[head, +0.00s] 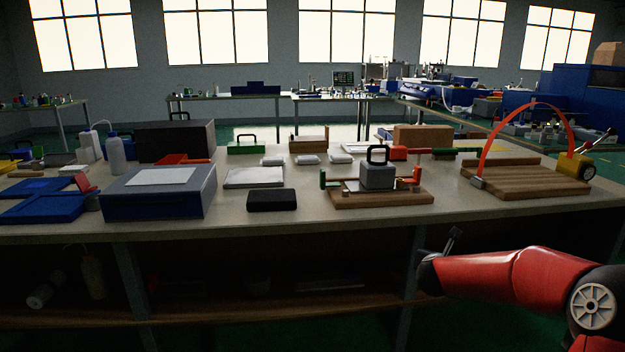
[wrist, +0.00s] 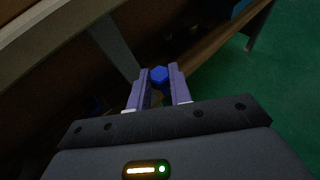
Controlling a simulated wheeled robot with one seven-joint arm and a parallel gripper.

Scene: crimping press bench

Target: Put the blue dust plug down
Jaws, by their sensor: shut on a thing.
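The blue dust plug (wrist: 158,75) shows in the wrist view as a small blue hexagonal head between the purple fingertips. My gripper (wrist: 160,69) is shut on it. In the head view my gripper (head: 455,234) is small and dark, at the end of my red arm, in front of the bench's front edge at right. The plug cannot be made out in the head view. In the wrist view the plug is held clear of the bench, with the bench's underside and the floor behind it.
The bench top (head: 290,212) has bare room along its front. A black box (head: 272,200), a blue case (head: 160,204), a clamp fixture on a wooden base (head: 380,201), and a wooden board with a red hoop (head: 530,190) stand on it. A lower shelf (head: 240,304) runs below.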

